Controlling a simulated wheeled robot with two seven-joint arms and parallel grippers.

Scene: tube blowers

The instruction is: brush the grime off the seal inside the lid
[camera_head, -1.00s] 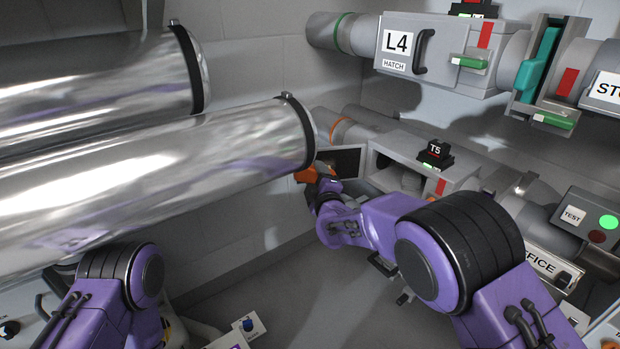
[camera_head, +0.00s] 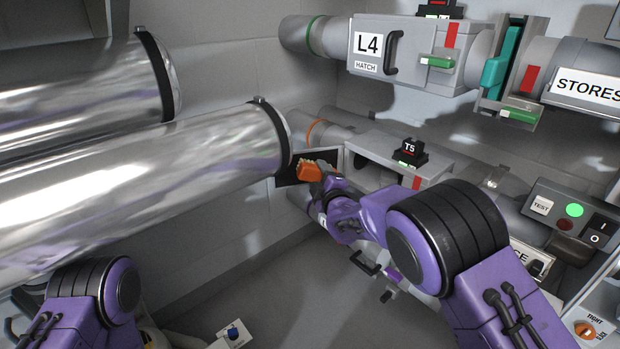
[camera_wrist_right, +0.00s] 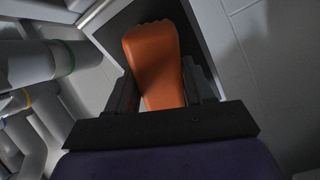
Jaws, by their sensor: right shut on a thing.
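My right gripper (camera_head: 328,172) is shut on an orange brush (camera_head: 309,172), which also shows between the dark fingers in the right wrist view (camera_wrist_right: 155,65). The brush is in front of the open lid (camera_head: 339,158) of the T5 hatch box (camera_head: 378,180), over the lid's dark inner face. I cannot tell whether its bristles touch the seal, and grime does not show clearly. The hatch box stands open to the right of the lid. My left gripper is not in view; only part of my left arm shows at lower left.
Two large shiny pipes (camera_head: 130,185) fill the left side and end close to the lid. The closed L4 hatch (camera_head: 395,55) with a green latch (camera_head: 437,62) is above. A panel with TEST, a green lamp (camera_head: 574,210) and switches is at right.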

